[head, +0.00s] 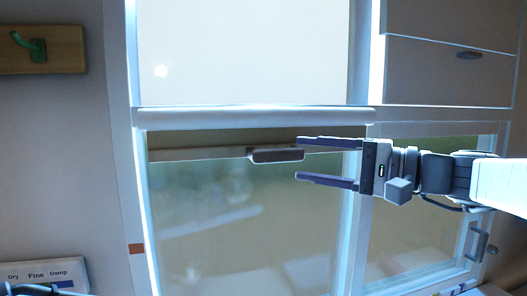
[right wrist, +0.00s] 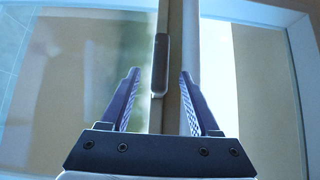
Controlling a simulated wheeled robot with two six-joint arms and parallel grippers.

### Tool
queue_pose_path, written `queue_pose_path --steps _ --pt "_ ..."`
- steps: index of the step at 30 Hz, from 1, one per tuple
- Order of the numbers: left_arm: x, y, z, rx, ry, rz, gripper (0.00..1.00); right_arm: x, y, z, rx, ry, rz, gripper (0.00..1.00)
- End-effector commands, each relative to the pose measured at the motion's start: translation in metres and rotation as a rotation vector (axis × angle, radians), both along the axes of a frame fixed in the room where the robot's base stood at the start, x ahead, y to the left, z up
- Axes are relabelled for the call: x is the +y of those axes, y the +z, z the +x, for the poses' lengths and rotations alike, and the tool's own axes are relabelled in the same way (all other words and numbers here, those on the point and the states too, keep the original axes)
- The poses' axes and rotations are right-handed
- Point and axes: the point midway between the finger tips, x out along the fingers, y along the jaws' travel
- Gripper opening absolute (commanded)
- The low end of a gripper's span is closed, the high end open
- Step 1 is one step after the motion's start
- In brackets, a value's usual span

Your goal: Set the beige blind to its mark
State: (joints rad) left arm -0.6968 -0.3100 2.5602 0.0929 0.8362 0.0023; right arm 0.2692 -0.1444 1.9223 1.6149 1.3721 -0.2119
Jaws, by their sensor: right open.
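A pale, beige-looking blind panel (head: 240,50) fills the upper window in the head view, with a thick light bar (head: 230,118) along its lower edge. Below it a thin, slightly tilted rail (head: 200,153) carries a grey handle (head: 275,155); I cannot tell how the rail joins the blind. A small brown mark (head: 137,248) is on the left window frame, well below the rail. My right gripper (head: 312,160) is open, its fingers just right of the handle. In the right wrist view the handle (right wrist: 160,65) shows between the open fingers, beyond their tips.
A green hook on a wooden board (head: 45,50) is at upper left. A Dry/Fine/Damp dial (head: 45,273) is at lower left, with a dark part before it, perhaps my left gripper. A window handle (head: 477,244) and drawer fronts (head: 440,75) are at right.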

Motion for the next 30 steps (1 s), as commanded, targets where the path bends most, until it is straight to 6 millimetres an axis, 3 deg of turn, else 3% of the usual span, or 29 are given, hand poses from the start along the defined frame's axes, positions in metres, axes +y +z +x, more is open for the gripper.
queue_pose_path --steps 6,13,18,27,28,30 --pt "0.0 0.026 0.0 0.0 -0.004 0.0 0.98 0.039 0.005 0.017 0.005 0.011 0.0 0.62" --pt "0.0 0.044 0.0 -0.001 -0.007 0.0 0.98 0.072 0.003 0.034 0.005 0.007 0.0 0.62" --pt "0.0 0.049 0.0 -0.001 -0.008 0.0 0.98 0.083 0.001 0.041 0.002 0.004 0.0 0.62" --pt "0.0 0.049 0.0 -0.001 -0.009 0.0 0.98 0.084 0.0 0.042 0.001 0.002 0.0 0.62" --pt "0.0 0.049 0.0 -0.001 -0.009 0.0 0.98 0.084 0.0 0.042 0.001 0.002 0.0 0.55" --pt "0.0 0.049 0.0 -0.001 -0.008 0.0 0.98 0.084 0.0 0.042 0.001 0.002 0.0 0.28"
